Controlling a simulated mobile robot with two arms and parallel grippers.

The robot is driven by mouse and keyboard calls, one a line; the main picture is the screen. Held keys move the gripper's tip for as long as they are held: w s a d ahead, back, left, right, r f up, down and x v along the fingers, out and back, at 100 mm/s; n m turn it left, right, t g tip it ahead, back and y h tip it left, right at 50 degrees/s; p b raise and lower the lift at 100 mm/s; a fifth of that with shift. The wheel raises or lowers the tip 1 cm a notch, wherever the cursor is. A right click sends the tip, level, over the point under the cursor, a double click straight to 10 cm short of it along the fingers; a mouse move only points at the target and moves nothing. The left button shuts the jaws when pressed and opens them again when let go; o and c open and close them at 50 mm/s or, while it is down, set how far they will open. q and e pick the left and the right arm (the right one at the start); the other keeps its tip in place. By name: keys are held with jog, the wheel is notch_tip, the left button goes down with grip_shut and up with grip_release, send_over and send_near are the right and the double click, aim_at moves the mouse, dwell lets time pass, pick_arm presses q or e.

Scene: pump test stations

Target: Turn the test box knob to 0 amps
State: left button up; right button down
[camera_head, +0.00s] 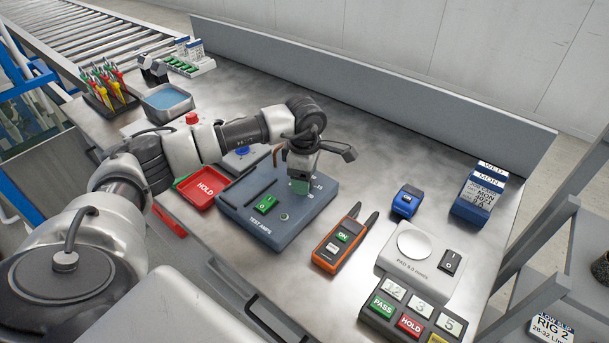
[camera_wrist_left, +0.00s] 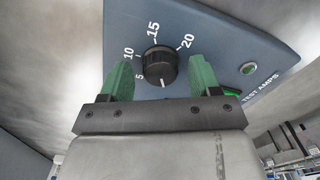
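The blue-grey test box (camera_head: 243,222) lies on the metal bench, with a green switch (camera_head: 266,204) and the words TEST AMPS. Its round black knob (camera_wrist_left: 160,64) shows in the left wrist view, with 5, 10, 15 and 20 around it. The knob's white mark points down toward the gripper body, past the 5; no 0 is visible. My left gripper (camera_head: 300,184) is over the box's far right part and hides the knob in the head view. In the left wrist view its green fingers (camera_wrist_left: 160,76) are open on either side of the knob, with gaps showing.
A red HOLD tray (camera_head: 203,187) is left of the box. An orange tester (camera_head: 340,244) lies close to its right. Beyond are a white pad unit (camera_head: 410,272), a blue device (camera_head: 406,201) and a calendar block (camera_head: 478,196). Bare bench lies behind the box.

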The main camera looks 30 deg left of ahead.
pick_arm(q)
jog(key=shift+r, duration=0.1)
notch_tip(320, 180, up, 11)
jog(key=shift+f+b, duration=0.2)
jog(key=shift+b, duration=0.15)
dwell(0.6)
